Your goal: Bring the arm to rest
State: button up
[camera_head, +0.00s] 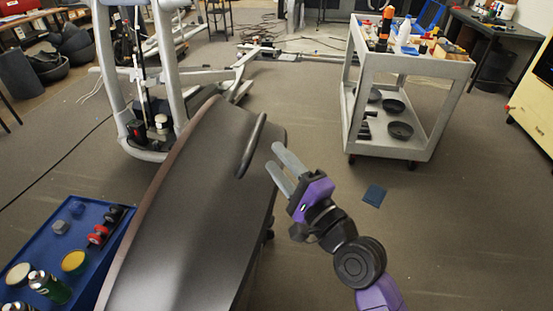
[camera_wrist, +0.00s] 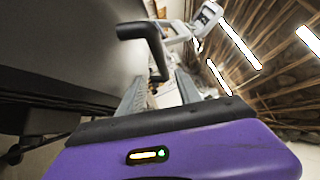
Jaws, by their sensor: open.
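My gripper (camera_head: 272,157) is purple and black with two grey fingers. It is open, with nothing held in its fingers, and points up and left beside a large dark panel (camera_head: 195,200). A black bar handle (camera_head: 252,146) stands on the panel's right part, just left of my fingertips, with a small gap in the head view. In the wrist view my open fingers (camera_wrist: 160,88) point toward the same handle (camera_wrist: 147,33), whose lower end shows between the fingertips. I cannot tell the exact distance there.
A grey cart (camera_head: 420,65) with bottles, tools and black pans stands at the back right. A blue tray (camera_head: 90,245) with cans is at the lower left. Grey exercise-machine frames (camera_head: 170,60) stand behind the panel. A small dark blue square (camera_head: 374,196) lies on open floor at right.

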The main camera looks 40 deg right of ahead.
dwell(0.4)
jog(key=s+a+f+n+g+p, duration=0.1)
jog(key=s+a+n+p, duration=0.1)
jog(key=s+n, duration=0.5)
jog(key=s+a+f+n+g+y+p, duration=0.1)
jog(key=s+a+n, duration=0.3)
jog(key=s, duration=1.1)
jog(key=s+a+f+n+g+p, duration=0.2)
jog(key=s+a+n+g+p, duration=0.1)
jog(key=s+n, duration=0.6)
jog(key=shift+s+a+n+p, duration=0.4)
jog(key=shift+s+p, duration=0.05)
jog(key=shift+s, duration=0.55)
